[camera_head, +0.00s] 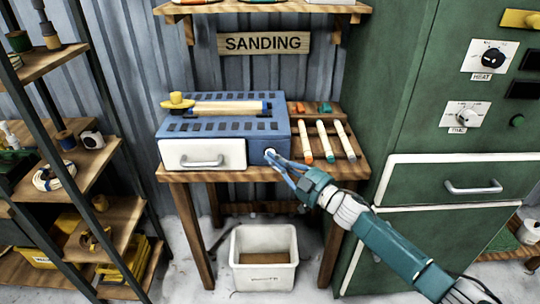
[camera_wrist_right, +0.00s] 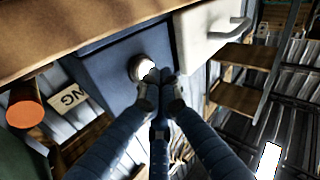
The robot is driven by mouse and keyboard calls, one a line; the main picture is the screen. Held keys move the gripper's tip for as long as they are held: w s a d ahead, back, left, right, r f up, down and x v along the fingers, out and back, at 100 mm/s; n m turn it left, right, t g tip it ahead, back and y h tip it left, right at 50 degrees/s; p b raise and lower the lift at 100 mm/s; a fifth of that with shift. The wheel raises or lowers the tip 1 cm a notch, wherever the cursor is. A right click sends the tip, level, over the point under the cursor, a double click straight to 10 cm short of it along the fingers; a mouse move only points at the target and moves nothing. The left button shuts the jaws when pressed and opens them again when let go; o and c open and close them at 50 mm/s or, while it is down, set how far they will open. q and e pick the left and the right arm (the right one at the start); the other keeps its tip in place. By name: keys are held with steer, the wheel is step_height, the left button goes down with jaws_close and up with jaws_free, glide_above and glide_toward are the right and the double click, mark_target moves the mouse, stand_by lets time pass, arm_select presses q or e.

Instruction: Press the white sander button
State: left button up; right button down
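The blue sander (camera_head: 229,130) stands on a wooden table below the SANDING sign. The white button (camera_head: 270,153) is on its front face, right of the white drawer (camera_head: 203,154). In the right wrist view the round white button (camera_wrist_right: 143,68) shows right at the fingertips. My right gripper (camera_head: 272,157) has its fingertips together at the button and partly covers it. In the right wrist view the right gripper (camera_wrist_right: 157,76) looks shut with nothing between its tips. I cannot tell whether the button is pushed in. My left gripper is not in view.
Several sticks (camera_head: 325,141) lie on the table (camera_head: 349,173) right of the sander. A white bin (camera_head: 264,260) stands below on the floor. A green cabinet (camera_head: 390,100) with knobs and drawers is at the right. A loaded shelf (camera_head: 90,165) is at the left.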

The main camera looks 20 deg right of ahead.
steer(key=shift+w, duration=0.15)
stand_by(0.4)
steer(key=shift+w+d, duration=0.15)
steer(key=shift+w, duration=0.1)
steer(key=shift+r, duration=0.1)
steer(key=shift+s+p, duration=0.3)
steer(key=shift+s, duration=0.05)
stand_by(0.3)
steer(key=s+a+p, duration=0.2)
steer(key=s+p, duration=0.1)
steer(key=s, duration=0.2)
steer(key=shift+s+p, duration=0.3)
steer(key=shift+s, duration=0.1)
